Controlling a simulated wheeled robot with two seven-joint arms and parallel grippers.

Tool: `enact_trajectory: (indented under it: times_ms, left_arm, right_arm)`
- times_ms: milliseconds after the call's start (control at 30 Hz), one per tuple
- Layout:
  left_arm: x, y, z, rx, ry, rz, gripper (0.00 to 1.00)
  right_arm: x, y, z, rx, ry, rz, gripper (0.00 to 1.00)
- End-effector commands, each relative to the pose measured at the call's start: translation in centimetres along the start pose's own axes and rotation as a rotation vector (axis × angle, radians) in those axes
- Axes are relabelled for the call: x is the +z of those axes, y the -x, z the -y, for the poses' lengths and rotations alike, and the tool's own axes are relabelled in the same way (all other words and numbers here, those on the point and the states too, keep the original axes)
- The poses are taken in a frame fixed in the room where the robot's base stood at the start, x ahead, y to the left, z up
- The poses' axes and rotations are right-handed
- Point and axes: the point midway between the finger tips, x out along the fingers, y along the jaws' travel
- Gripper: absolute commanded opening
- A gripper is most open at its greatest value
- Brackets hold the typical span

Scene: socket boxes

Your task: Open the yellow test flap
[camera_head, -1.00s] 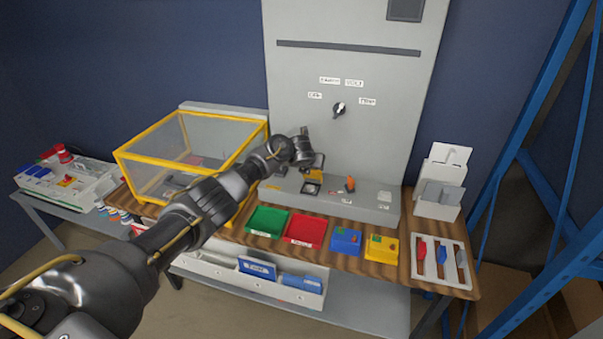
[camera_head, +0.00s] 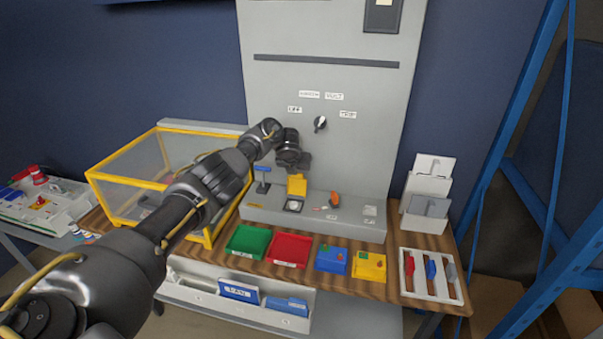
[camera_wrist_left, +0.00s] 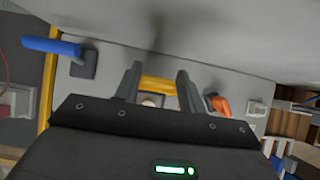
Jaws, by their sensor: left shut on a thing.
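The yellow test flap (camera_head: 297,186) stands raised, close to upright, on the ledge of the grey panel. A round pale part on a dark plate (camera_head: 293,205) is uncovered at its foot. My left gripper (camera_head: 293,166) is just above the flap, its fingers hard to make out in the head view. In the left wrist view, the yellow flap (camera_wrist_left: 158,84) lies between the two fingers of my left gripper (camera_wrist_left: 157,78), which is shut on it. My right gripper is not in view.
A blue-handled lever (camera_head: 262,178) stands left of the flap, an orange knob (camera_head: 334,199) right of it. Green (camera_head: 248,241) and red (camera_head: 289,249) trays sit in front. A yellow-framed clear box (camera_head: 140,180) is left, under my arm.

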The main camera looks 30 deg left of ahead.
Motion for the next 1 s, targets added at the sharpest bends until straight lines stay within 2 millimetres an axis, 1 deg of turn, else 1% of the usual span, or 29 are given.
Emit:
enact_trajectory:
  times_ms: [33, 600, 633, 700, 800, 1000]
  left_arm:
    - [0.4, 0.2, -0.1, -0.002, 0.006, 0.011, 0.0]
    - [0.4, 0.4, -1.0, 0.0, 0.014, 0.013, 0.0]
    - [0.4, 0.4, -1.0, 0.0, 0.014, 0.013, 0.42]
    - [0.3, 0.4, -1.0, 0.001, 0.014, 0.012, 0.51]
    - [0.2, 0.3, -1.1, 0.003, 0.013, 0.009, 0.62]
    - [0.0, 0.2, -1.2, 0.004, 0.012, 0.005, 0.62]
  right_arm:
    - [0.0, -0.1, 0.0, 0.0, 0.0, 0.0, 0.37]
    - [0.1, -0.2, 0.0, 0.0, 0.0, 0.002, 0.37]
    - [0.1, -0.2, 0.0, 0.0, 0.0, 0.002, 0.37]
    - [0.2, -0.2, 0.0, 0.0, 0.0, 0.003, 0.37]
    - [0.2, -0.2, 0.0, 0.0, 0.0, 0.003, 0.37]
    - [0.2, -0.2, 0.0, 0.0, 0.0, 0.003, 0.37]
